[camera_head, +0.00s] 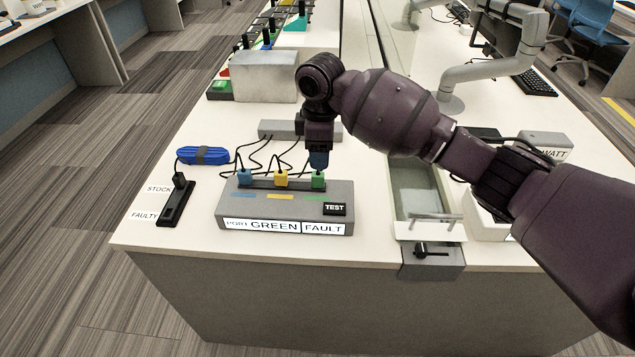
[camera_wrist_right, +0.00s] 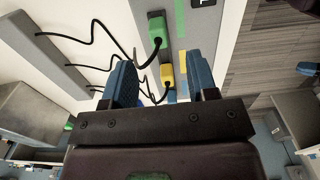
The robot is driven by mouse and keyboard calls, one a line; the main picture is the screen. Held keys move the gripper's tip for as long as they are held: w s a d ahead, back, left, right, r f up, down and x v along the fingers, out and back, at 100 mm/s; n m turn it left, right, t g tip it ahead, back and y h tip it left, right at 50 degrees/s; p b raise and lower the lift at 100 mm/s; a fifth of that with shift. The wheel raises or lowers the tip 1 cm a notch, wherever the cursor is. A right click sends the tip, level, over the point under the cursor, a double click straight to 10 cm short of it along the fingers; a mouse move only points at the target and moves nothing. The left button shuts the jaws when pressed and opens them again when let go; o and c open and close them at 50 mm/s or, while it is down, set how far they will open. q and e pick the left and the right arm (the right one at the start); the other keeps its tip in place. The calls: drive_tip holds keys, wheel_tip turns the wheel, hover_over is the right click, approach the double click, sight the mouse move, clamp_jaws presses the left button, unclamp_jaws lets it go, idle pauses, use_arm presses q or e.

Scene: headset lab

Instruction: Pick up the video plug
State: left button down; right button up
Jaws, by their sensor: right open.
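A grey test box (camera_head: 238,207) near the front of the bench carries blue (camera_head: 244,178), yellow (camera_head: 281,179) and green (camera_head: 318,181) plugs with black cables. Its display reads "PORT GREEN FAULT". A black plug (camera_head: 179,180) stands upright in a dark holder (camera_head: 174,208) at the left, by the "STOCK" label. No plug is marked as video. My right gripper (camera_head: 319,160) points down just above the green plug. In the right wrist view my gripper (camera_wrist_right: 160,64) is open and empty, with the green (camera_wrist_right: 156,32) and yellow (camera_wrist_right: 166,74) plugs beyond its blue fingers. My left gripper is out of view.
A coiled blue cable (camera_head: 203,155) lies left of the box. A grey cable block (camera_head: 280,129) and a metal box (camera_head: 250,77) stand behind. A trough with a lever (camera_head: 428,250) is at the right.

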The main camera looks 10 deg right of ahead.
sight(316, 174)
drive_tip(key=shift+f, duration=0.95)
drive_tip(key=shift+a+f+b, duration=0.15)
drive_tip(key=shift+f+b, duration=0.15)
drive_tip(key=shift+f, duration=0.35)
drive_tip(key=f, duration=0.1)
drive_tip(key=f+b, duration=0.1)
drive_tip(key=f, duration=0.1)
drive_tip(key=shift+w+a+f, duration=0.25)
drive_tip(key=shift+a+f, duration=0.05)
drive_tip(key=shift+a, duration=0.05)
drive_tip(key=shift+f+b, duration=0.3)
drive_tip(key=shift+f, duration=0.2)
drive_tip(key=shift+r, duration=0.1)
